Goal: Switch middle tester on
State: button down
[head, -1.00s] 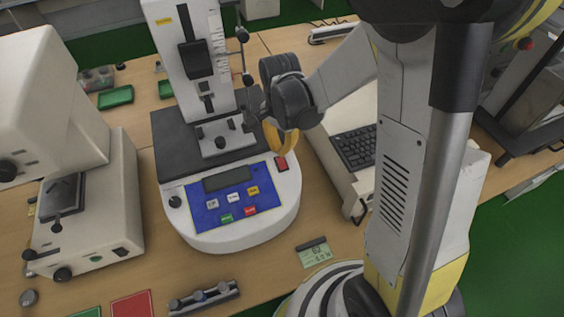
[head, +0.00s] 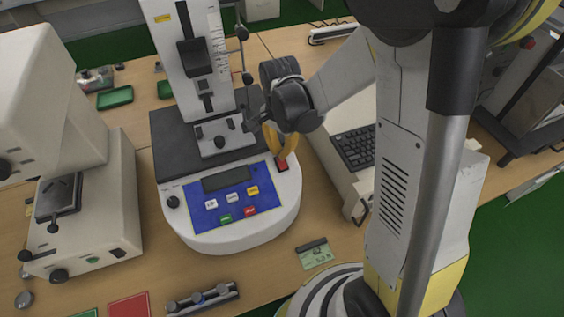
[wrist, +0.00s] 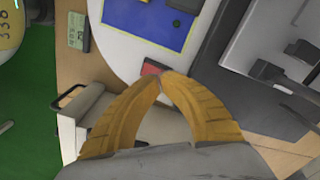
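The middle tester (head: 262,228) is a white machine with a rounded front, a blue button panel (head: 208,215) and a tall column behind. A red rocker switch (head: 283,167) sits on its front right corner, and it also shows in the wrist view (wrist: 152,67). My gripper (head: 281,157) has yellow fingers, and their tips meet in the wrist view (wrist: 162,76). It is shut with nothing between the tips. The tips are right at the switch and hide part of it. I cannot tell whether they touch it or which way the switch is set.
Another white tester (head: 105,215) stands at the left. A keyboard (head: 355,148) in a pale housing is close on the right. A small green-screened device (head: 314,256) and a bar with knobs (head: 204,298) lie on the wooden table in front.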

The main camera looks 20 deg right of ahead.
aim_at(286, 176)
jog(key=shift+f+b, duration=0.8)
jog(key=shift+f, duration=0.15)
dwell(0.4)
jog(key=shift+r+p, duration=2.5)
jog(key=shift+r, duration=1.05)
jog(key=shift+r, duration=0.2)
jog(key=s+r+n+t+b, duration=0.6)
jog(key=s+n+t+b, duration=0.1)
jog(key=s+n, duration=0.5)
jog(key=shift+r+b, duration=0.2)
jog(key=shift+b, duration=0.6)
